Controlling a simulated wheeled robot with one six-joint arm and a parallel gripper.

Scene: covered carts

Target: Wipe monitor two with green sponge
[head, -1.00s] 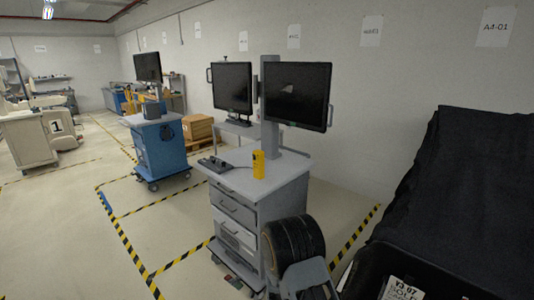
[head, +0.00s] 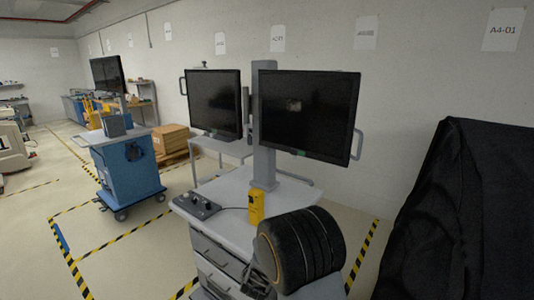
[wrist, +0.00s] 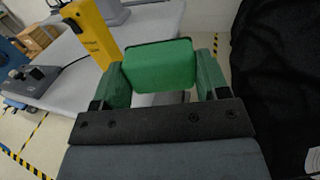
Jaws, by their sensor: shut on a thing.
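The green sponge (wrist: 158,66) is held between the two fingers of my gripper (wrist: 162,74) in the wrist view. Its flat face is toward the camera, and it is above and near the grey cart top. In the head view my arm is low in front of the grey cart (head: 285,196); the sponge is not clear there. No number is readable on either, so I cannot tell which is monitor two. My gripper is apart from both.
A yellow box (head: 256,207) stands on the cart top close to my gripper, beside a cabled control box (head: 196,206). A black-draped object (head: 455,205) is at the right. A blue cart (head: 128,168) with another monitor (head: 107,74) stands at the left.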

